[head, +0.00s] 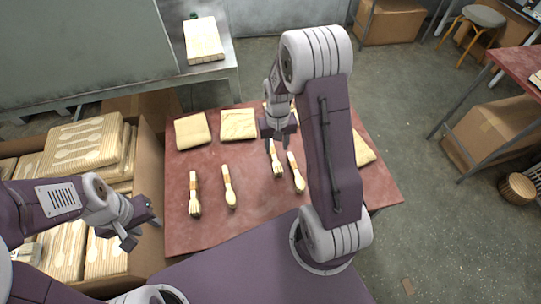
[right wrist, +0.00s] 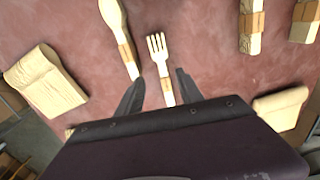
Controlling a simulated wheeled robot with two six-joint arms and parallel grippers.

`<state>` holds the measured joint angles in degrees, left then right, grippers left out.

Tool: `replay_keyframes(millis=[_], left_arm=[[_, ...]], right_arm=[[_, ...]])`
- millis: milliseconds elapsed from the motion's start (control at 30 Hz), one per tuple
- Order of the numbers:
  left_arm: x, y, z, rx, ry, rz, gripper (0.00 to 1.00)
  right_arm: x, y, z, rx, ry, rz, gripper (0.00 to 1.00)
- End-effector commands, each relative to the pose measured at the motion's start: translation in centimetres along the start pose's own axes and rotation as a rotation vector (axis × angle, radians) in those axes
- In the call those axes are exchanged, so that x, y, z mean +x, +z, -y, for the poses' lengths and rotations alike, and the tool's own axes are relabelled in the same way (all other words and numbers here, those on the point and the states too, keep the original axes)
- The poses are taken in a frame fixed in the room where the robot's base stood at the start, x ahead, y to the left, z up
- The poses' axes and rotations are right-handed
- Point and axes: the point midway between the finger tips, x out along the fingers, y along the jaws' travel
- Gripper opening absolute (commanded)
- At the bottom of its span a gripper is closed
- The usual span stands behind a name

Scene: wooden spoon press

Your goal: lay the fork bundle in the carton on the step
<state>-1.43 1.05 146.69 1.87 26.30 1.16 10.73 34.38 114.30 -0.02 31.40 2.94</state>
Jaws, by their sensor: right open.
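A wooden fork bundle (head: 277,163) with a paper band lies on the red table (head: 235,235), below my right gripper (head: 280,136). In the right wrist view the fork (right wrist: 157,58) points away from me, its handle between the open fingers (right wrist: 156,95). I see no grip on it. Another fork bundle (head: 194,196) lies further left on the table. The open carton (head: 151,170) stands left of the table and holds several flat packs printed with spoon shapes. My left gripper (head: 138,225) is open and empty over the carton's right side. Whether the carton stands on a step is unclear.
A spoon bundle (head: 297,173) lies close right of the near fork; another spoon bundle (head: 229,187) lies between the forks. A metal bench (head: 222,75) stands behind. The table's front is clear.

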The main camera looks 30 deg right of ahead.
Motion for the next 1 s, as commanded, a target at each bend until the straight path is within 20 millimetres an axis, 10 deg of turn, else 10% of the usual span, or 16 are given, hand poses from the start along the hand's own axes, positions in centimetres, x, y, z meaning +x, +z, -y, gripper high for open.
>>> replay_keyframes(millis=[700, 1000], left_arm=[[3.0, 0.3, 0.1, 0.0, 0.0, 0.0, 0.36], [2.9, 0.3, 0.1, 0.0, 0.0, 0.0, 0.36]], right_arm=[[8.8, 0.1, 0.1, -0.002, 0.0, 0.001, 0.44], [9.1, 0.1, 0.1, -0.002, 0.0, -0.002, 0.38]])
